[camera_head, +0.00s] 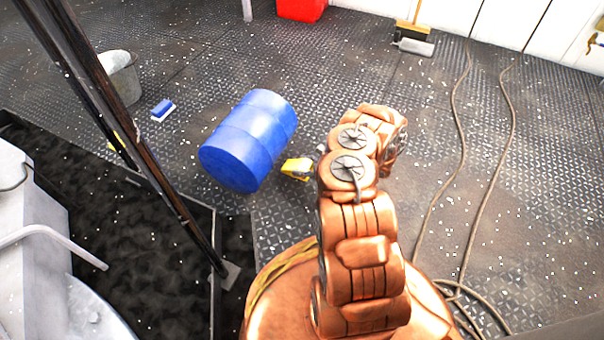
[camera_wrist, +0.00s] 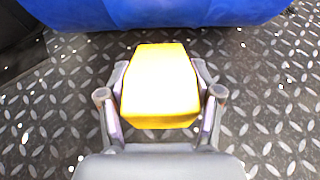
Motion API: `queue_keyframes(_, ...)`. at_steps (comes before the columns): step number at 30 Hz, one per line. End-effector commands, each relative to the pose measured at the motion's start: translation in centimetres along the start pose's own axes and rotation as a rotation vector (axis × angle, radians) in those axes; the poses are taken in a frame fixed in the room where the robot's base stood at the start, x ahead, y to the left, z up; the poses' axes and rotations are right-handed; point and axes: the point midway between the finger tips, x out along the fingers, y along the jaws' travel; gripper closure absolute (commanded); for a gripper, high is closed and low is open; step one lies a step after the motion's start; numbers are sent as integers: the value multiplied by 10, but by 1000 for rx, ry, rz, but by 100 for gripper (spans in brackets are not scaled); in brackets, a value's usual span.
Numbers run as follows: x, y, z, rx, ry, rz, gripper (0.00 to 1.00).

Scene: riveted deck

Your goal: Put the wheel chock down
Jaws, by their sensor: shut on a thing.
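The wheel chock (camera_wrist: 160,88) is a yellow block in the middle of the wrist view. My gripper (camera_wrist: 160,95) has a finger on each side of it and is shut on it. In the head view the yellow chock (camera_head: 297,168) shows just left of my copper-coloured arm, close to the near right end of a blue drum. The gripper itself is mostly hidden behind the arm there. I cannot tell whether the chock touches the deck.
The blue drum (camera_head: 248,140) lies on its side just beyond the chock. A blue-and-white brush (camera_head: 163,110) and a grey bucket (camera_head: 121,78) are at left. A broom (camera_head: 412,38) stands at the back wall. A hose (camera_head: 462,130) runs along the right. Deck between arm and hose is clear.

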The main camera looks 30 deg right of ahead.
Motion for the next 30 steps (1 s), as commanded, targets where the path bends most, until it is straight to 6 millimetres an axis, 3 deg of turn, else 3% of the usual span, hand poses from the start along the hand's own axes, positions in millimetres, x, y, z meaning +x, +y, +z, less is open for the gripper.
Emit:
queue_keyframes(8, 12, 1, -32, 1, 2, 0, 80)
queue_keyframes(20, 13, 0, -34, 1, 1, -1, 80)
queue_keyframes(21, 13, 1, -34, 1, 1, -1, 35)
queue_keyframes(28, 13, 1, -34, 1, 1, -1, 11)
queue_keyframes(30, 13, 1, -34, 1, 1, -1, 11)
